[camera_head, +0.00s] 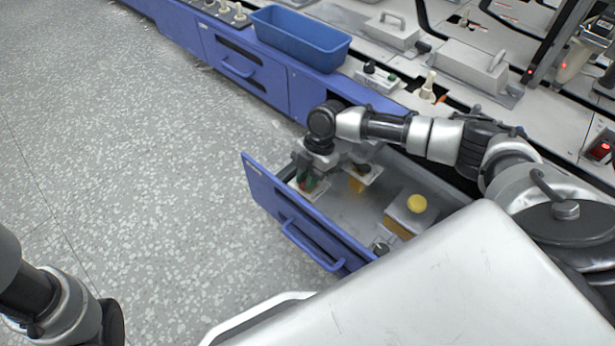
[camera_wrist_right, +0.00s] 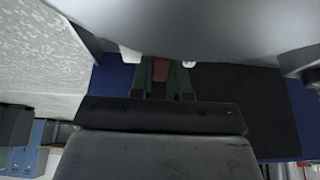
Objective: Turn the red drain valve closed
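The red drain valve (camera_head: 302,185) is at the far left end of the open blue drawer (camera_head: 300,228), on a small white plate. My right gripper (camera_head: 308,183) reaches down over it from above. In the right wrist view the red valve handle (camera_wrist_right: 161,70) sits between the two green-padded fingers (camera_wrist_right: 161,82), which appear to close on it from both sides. The valve's lower part is hidden by the gripper. My left arm shows only in the lower left corner of the head view, and its gripper is out of the picture.
A blue bin (camera_head: 300,38) sits on the counter behind. The speckled floor at left is clear.

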